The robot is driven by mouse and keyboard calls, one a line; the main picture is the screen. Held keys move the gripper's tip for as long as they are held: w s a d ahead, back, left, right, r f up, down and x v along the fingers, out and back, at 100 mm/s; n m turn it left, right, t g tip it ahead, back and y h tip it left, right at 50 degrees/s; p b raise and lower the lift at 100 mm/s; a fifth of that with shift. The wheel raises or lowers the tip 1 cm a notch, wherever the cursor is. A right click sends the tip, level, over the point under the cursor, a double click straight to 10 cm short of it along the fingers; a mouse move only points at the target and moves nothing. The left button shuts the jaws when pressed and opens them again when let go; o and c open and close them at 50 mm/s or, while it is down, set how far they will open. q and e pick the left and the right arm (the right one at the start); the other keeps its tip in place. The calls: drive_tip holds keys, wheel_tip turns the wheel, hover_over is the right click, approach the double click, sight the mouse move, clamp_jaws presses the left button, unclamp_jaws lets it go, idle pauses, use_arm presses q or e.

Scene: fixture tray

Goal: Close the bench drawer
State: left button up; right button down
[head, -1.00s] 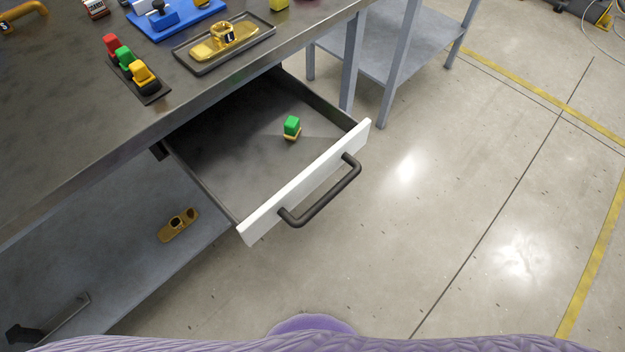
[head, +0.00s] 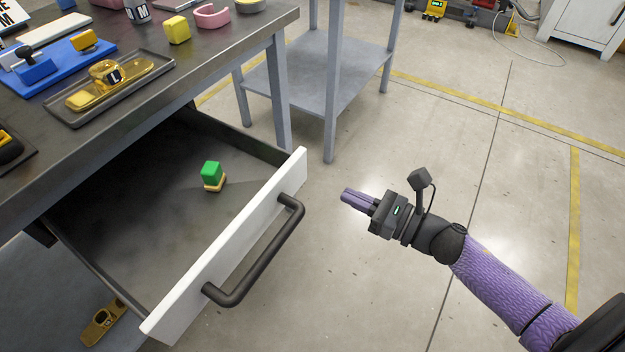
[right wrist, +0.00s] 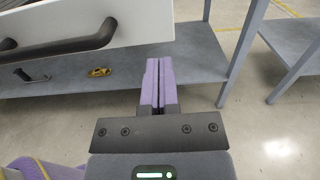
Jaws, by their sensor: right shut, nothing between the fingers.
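The bench drawer (head: 262,215) is pulled out from under the bench, with a white front and a dark bar handle (head: 262,258). A green block on a tan base (head: 212,175) sits inside it. My right gripper (head: 357,199) is shut and empty, in the air to the right of the drawer front and apart from it. In the right wrist view the shut purple fingers (right wrist: 158,80) point forward, and the white drawer front (right wrist: 135,20) with its handle (right wrist: 60,46) is at upper left. My left gripper is in neither view.
A grey shelf unit (head: 310,85) stands behind the drawer. A yellow part (head: 102,322) lies on the lower shelf. Open floor lies to the right.

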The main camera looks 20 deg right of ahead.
sight(302, 174)
drive_tip(key=b+x, duration=0.1)
drive_tip(key=x, duration=0.5)
drive_tip(key=shift+w+a+f, duration=0.15)
drive_tip(key=shift+w+a, duration=0.1)
drive_tip(key=shift+w, duration=0.05)
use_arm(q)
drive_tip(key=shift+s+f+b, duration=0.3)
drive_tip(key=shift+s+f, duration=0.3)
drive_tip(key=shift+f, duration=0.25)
use_arm(e)
drive_tip(key=shift+w+a, duration=0.4)
drive_tip(key=shift+w, duration=0.15)
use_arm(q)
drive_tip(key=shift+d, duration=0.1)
